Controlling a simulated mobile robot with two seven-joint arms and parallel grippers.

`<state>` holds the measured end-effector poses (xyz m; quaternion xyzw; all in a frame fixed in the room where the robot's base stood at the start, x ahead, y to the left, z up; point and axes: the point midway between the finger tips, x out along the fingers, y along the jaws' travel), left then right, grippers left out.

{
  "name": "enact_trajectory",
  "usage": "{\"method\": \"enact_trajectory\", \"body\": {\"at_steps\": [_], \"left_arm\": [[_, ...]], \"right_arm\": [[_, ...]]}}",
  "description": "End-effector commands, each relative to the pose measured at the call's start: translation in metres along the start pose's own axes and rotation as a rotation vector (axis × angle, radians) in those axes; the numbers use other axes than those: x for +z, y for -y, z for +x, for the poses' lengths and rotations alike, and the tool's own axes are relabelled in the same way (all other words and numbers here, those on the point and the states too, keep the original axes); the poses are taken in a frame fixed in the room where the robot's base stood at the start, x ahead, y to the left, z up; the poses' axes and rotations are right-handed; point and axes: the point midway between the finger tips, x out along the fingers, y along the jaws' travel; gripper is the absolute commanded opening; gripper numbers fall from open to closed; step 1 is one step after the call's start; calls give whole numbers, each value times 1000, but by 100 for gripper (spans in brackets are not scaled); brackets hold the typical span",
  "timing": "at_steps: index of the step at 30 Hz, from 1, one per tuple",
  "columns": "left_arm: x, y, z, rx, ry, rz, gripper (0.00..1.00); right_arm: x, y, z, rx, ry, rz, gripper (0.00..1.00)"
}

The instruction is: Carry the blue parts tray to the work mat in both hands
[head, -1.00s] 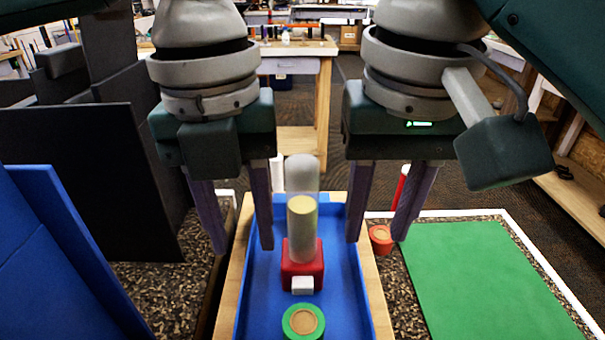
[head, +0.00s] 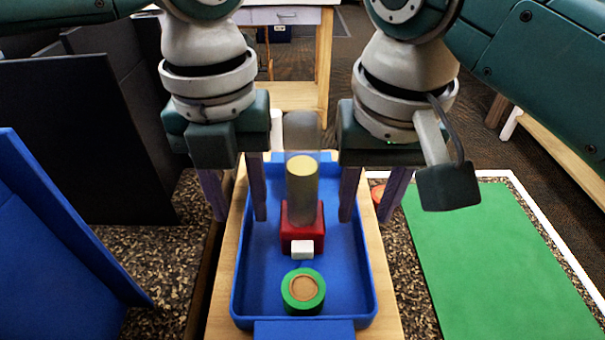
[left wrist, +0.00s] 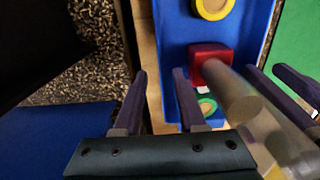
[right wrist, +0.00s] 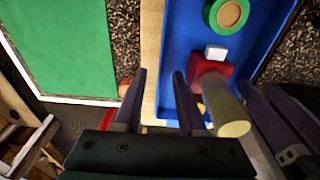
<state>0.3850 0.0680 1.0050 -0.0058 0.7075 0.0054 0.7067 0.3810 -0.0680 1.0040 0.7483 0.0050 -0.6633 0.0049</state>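The blue parts tray (head: 367,285) sits on a wooden board. It holds a red block (head: 302,240) with a tan cylinder (head: 302,190) standing at it, a white cube (head: 302,249) and a green ring (head: 303,307). A yellow ring (left wrist: 213,8) shows in the left wrist view. My left gripper (head: 236,210) is open, its fingers on either side of the tray's left wall. My right gripper (head: 367,210) is open in the same way over the right wall. Whether the fingers touch the walls cannot be told. The green work mat (head: 500,255) lies to the right.
Blue panels (head: 60,230) and dark panels (head: 85,130) stand at the left. A small orange-red piece (head: 378,190) is partly hidden behind my right gripper. The wooden board (head: 215,300) edges the tray. The green mat is clear.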

Motion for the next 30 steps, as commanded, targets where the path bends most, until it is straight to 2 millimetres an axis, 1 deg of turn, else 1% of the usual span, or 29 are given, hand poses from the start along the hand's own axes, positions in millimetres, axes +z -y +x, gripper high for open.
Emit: {"method": "enact_trajectory", "body": {"at_steps": [1, 3, 7, 11, 18, 20, 29, 30], "left_arm": [[-1, 0, 8, 2, -3, 1, 40], [-1, 0, 17, 2, -2, 0, 40], [0, 0, 28, 1, -1, 1, 40], [0, 0, 33, 2, 0, 1, 40], [0, 0, 33, 1, 1, 1, 40], [0, 0, 33, 1, 1, 1, 34], [0, 0, 33, 1, 1, 1, 1], [0, 0, 33, 1, 1, 1, 0]], "right_arm": [[1, 0, 8, 2, 3, 1, 40], [1, 0, 17, 1, 3, 1, 40], [0, 0, 28, 0, 1, 0, 40], [0, 0, 32, 0, -1, -1, 40], [0, 0, 33, -1, -1, -1, 40], [0, 0, 33, -1, -1, 0, 34], [0, 0, 32, -1, -1, 0, 1], [0, 0, 32, 0, -1, 0, 0]]}}
